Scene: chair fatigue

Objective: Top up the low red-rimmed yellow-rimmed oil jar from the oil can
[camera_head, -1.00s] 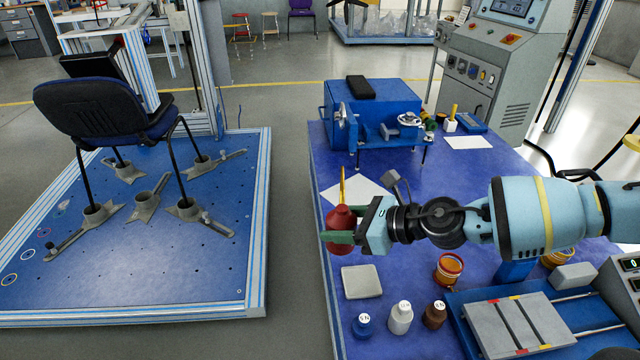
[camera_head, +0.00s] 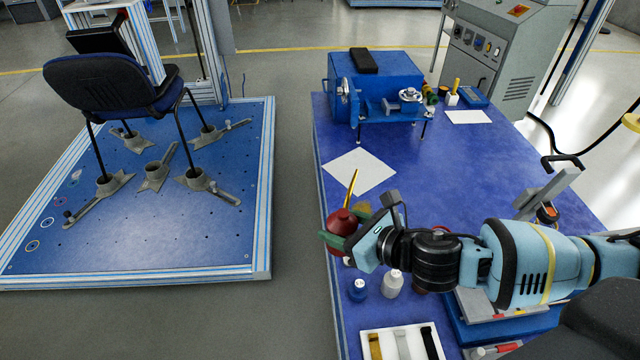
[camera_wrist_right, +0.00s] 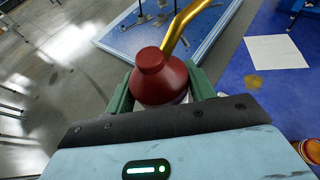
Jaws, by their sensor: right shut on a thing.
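My right gripper (camera_head: 340,241) is shut on the red oil can (camera_head: 341,219), over the left edge of the blue table. The can's thin yellow spout points up in the head view. In the right wrist view the red can (camera_wrist_right: 160,80) sits between the green fingers, its spout rising to the upper right. Part of an orange jar (camera_wrist_right: 312,150) shows at that view's right edge; its rim colours cannot be told. A small orange-topped thing (camera_head: 547,213) shows behind my right arm in the head view, partly hidden. My left gripper is not in view.
A blue bottle (camera_head: 357,291) and a white bottle (camera_head: 392,285) stand below my gripper. A white tray (camera_head: 372,333) lies at the front. A blue machine (camera_head: 392,80) stands at the back. A chair stands on the platform at left.

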